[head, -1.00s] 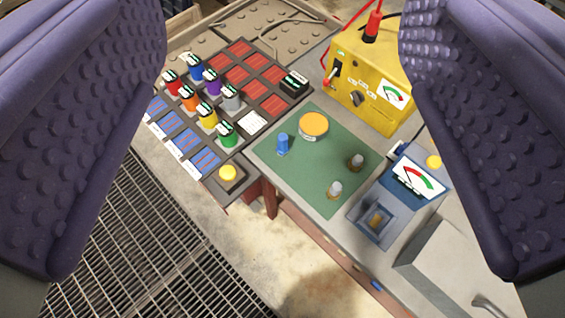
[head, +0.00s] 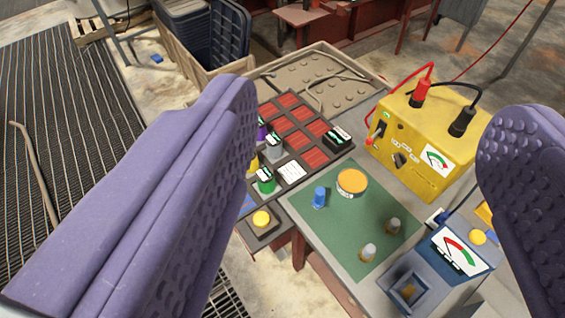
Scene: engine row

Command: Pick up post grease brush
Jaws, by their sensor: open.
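My gripper (head: 380,115) is open and empty; its purple, studded fingers stand wide apart to the left and right. A green mat (head: 335,235) lies on the bench between and below them. Nothing touches the fingers.
A yellow meter box (head: 430,140) with red and black plugs stands behind the mat. A blue gauge unit (head: 455,255) is at right. A dark board (head: 300,135) with coloured pots is partly hidden by the left finger. A yellow button (head: 262,219) sits at the mat's left.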

